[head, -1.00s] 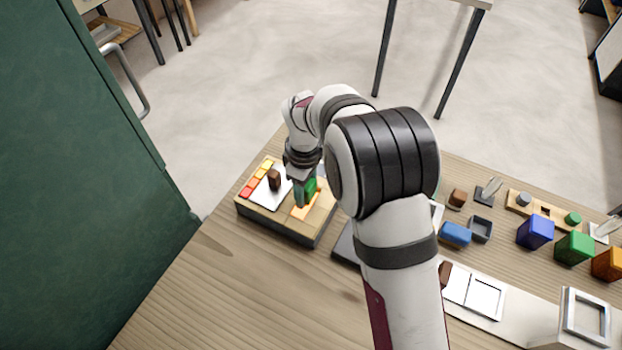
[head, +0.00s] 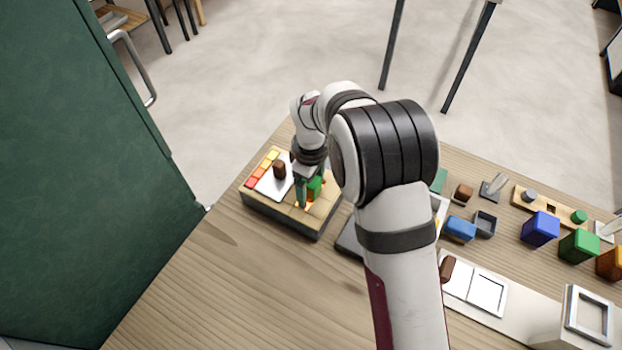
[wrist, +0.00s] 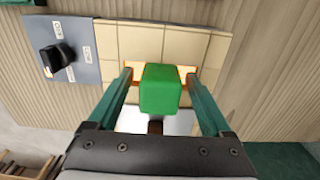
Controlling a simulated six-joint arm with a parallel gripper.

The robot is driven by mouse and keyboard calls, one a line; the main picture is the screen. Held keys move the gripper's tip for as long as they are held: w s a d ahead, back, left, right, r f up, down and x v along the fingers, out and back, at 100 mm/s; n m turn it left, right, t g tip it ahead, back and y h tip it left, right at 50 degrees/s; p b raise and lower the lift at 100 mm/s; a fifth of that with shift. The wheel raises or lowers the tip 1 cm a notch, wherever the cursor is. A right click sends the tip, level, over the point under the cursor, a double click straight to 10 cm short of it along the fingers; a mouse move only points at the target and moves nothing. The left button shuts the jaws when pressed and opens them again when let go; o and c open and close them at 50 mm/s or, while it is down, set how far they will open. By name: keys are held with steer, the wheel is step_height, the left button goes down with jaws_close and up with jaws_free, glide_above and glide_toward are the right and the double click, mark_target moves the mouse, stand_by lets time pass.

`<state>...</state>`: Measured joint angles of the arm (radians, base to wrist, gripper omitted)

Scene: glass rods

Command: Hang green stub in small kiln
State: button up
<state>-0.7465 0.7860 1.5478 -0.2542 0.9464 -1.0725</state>
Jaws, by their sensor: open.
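The green stub (wrist: 160,90) is a bright green block between my gripper's two fingers (wrist: 160,74) in the wrist view. A gap shows on each side of it, so the fingers are open around it. It sits over a glowing orange slot (wrist: 133,76) in the small kiln's tan tiled top (wrist: 110,40). Whether it hangs in the slot or rests on its edges I cannot tell. In the head view the kiln (head: 282,216) is a low tiled box, with my gripper (head: 308,192) pointing down at the green stub (head: 315,186) on it.
A dark knob (wrist: 54,58) sits on the kiln's grey panel. Blue (head: 540,229), green (head: 579,246) and orange cubes stand right. A green cabinet (head: 80,180) is left. The front-left table is clear.

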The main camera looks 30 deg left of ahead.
step_height(320, 180, up, 16)
steer(key=s+d+r+m+y, duration=0.15)
steer(key=s+d+m, duration=0.35)
steer(key=d, duration=0.5)
steer(key=s+d+r+m+h, duration=0.1)
steer(key=s+d+r+m, duration=0.15)
steer(key=d+m, duration=0.65)
steer(key=s+d+f+m, duration=0.1)
steer(key=s+d+m, duration=0.3)
steer(key=s, duration=0.2)
steer(key=s+d+f+m+y, duration=0.1)
steer(key=s+d+f+m, duration=0.1)
steer(key=s+d+m, duration=0.2)
steer(key=s+m, duration=0.1)
steer(key=s, duration=0.2)
steer(key=shift+d+f+m, duration=0.25)
steer(key=shift+f+m, duration=0.05)
